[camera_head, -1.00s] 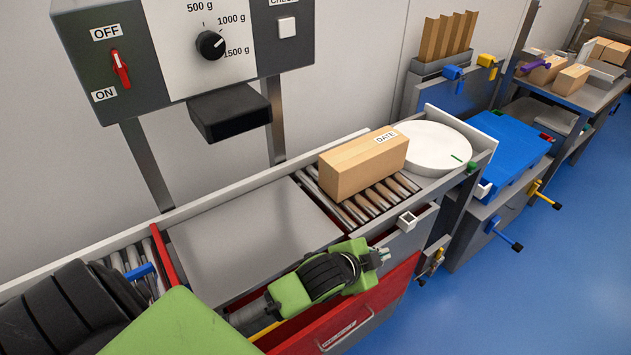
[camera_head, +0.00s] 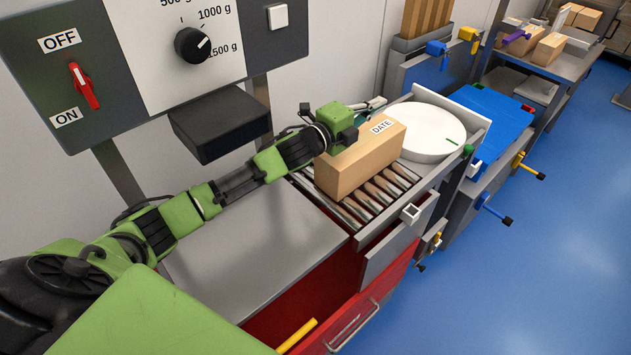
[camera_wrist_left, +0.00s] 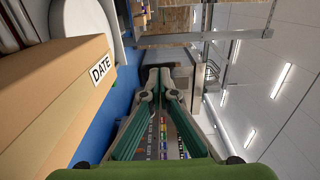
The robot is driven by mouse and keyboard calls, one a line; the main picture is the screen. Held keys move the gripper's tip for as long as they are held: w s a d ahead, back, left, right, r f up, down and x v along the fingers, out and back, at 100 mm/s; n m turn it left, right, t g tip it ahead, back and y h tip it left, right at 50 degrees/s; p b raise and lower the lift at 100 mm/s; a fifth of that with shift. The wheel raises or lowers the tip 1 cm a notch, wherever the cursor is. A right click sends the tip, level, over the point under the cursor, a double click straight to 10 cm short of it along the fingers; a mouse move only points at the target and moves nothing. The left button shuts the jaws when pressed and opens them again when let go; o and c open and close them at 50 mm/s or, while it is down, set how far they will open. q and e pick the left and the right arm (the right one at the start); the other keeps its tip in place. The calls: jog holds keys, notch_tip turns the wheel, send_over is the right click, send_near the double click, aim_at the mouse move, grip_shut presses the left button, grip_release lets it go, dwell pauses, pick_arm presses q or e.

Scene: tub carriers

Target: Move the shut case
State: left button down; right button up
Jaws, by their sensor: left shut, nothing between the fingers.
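The shut case is a light brown box (camera_head: 360,160) with a white DATE label on top. It stands on a short run of metal rollers between a grey plate and a round white disc. In the left wrist view the case (camera_wrist_left: 55,95) fills the left side, with its label facing up the picture. My left gripper (camera_head: 372,104) is at the far side of the case, near its top edge, pointing right. Its fingers (camera_wrist_left: 158,78) are shut with nothing between them. I cannot tell whether it touches the case. My right gripper is not in view.
The white disc (camera_head: 430,132) lies right of the case. A grey plate (camera_head: 260,240) lies left. A dial panel (camera_head: 190,50) with a black block (camera_head: 220,125) below it stands behind. A red drawer (camera_head: 375,315) stands open in front. A blue platform (camera_head: 490,115) is farther right.

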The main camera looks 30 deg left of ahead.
pick_arm(q)
jog(key=p+v, duration=0.1)
jog(key=v, duration=0.3)
jog(key=shift+s+a, duration=0.1)
jog(key=shift+s, duration=0.2)
jog(key=p, duration=0.2)
send_over(328, 180)
jog(key=w, duration=0.3)
jog(key=shift+d, duration=0.45)
jog(key=p+v, duration=0.2)
jog(key=v, duration=0.5)
notch_tip(328, 180, down, 15)
jog(key=shift+r, duration=0.1)
jog(key=shift+w, duration=0.2)
jog(key=shift+w+d, duration=0.15)
jog(key=shift+w, duration=0.1)
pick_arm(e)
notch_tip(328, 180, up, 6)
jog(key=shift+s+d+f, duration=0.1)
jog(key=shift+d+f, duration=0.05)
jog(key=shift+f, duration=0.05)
